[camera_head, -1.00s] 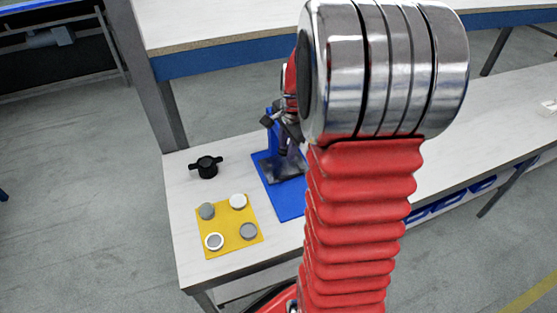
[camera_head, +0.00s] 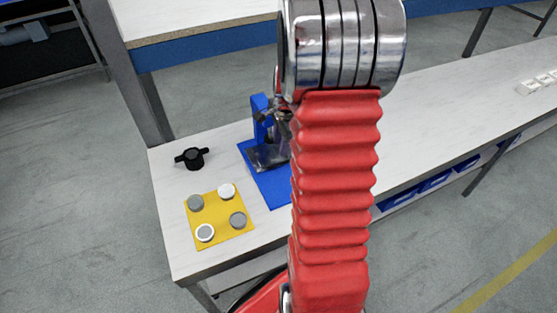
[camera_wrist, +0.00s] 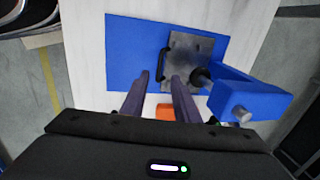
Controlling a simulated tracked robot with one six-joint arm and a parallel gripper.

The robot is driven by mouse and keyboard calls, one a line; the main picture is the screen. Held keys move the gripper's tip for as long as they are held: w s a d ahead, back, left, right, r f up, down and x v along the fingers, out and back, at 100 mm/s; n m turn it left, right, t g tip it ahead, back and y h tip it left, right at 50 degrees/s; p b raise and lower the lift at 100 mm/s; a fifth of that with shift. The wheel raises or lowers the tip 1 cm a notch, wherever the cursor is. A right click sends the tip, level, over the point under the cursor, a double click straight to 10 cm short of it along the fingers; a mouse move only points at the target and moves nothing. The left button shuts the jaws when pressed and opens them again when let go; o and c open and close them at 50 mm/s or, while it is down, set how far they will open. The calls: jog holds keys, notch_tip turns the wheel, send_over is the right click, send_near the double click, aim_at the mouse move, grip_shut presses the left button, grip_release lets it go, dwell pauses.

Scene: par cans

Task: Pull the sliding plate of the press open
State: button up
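The press is a blue frame (camera_head: 260,118) on a blue base (camera_head: 272,188); my arm partly hides it in the head view. Its grey sliding plate (camera_head: 265,157) lies at the foot of the frame. The wrist view shows the plate (camera_wrist: 192,52) on the blue base (camera_wrist: 125,45), with a black bar handle (camera_wrist: 161,64) along its left edge. The press frame (camera_wrist: 245,95) stands at the right. My gripper (camera_wrist: 158,76) is open, its two dark fingers pointing toward the handle, which appears between the fingertips. I cannot tell the height gap, and contact is not clear.
A yellow pad (camera_head: 219,217) with several round grey and white pieces lies left of the press. A black two-armed knob (camera_head: 192,157) stands behind the pad. An orange thing (camera_wrist: 166,112) shows between my fingers. White blocks (camera_head: 538,83) lie far right.

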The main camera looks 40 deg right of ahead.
aim_at(278, 164)
jog(key=f, duration=0.3)
jog(key=w+f, duration=0.1)
jog(key=f, duration=0.3)
jog(key=w+f, duration=0.1)
jog(key=f, duration=0.2)
jog(key=shift+d+f, duration=0.15)
jog(key=shift+d, duration=0.15)
grip_shut()
jog(key=shift+s, duration=0.1)
